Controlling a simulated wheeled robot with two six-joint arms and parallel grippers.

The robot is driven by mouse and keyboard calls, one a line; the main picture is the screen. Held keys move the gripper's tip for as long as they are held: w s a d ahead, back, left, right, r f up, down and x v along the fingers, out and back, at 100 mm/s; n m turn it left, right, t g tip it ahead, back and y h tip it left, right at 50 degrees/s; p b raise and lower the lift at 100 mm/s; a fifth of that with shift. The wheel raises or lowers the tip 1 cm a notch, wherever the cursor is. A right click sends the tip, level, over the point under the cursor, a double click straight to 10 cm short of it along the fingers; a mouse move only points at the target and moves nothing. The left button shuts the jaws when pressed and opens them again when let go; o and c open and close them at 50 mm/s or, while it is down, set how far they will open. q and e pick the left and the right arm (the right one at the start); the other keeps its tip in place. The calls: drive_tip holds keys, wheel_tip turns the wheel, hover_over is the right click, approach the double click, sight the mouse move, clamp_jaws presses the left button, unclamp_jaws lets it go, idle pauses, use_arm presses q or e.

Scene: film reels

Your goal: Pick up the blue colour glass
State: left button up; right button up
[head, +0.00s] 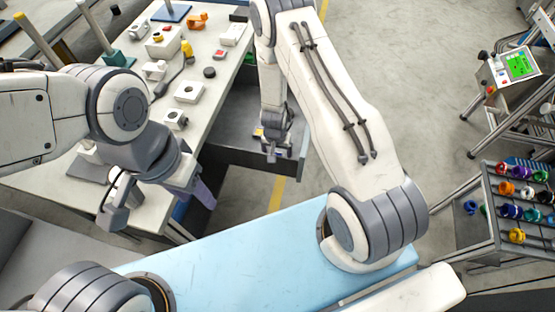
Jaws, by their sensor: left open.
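I cannot pick out the blue colour glass with certainty. A small blue and yellow item (259,132) lies in the open grey drawer (225,118) under the workbench, too small to name. My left gripper (197,192) points down at the front edge of the workbench, open, with nothing seen in it; my wrist partly hides it. My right gripper (280,150) hangs down over the drawer, just right of the small item. Its fingers are too small to tell whether they are apart.
A rack of coloured spools (517,212) and a green-screened device (517,64) stand right. The floor between is clear.

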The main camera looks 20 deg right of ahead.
drive_tip(key=shift+f, duration=0.45)
clamp_jaws()
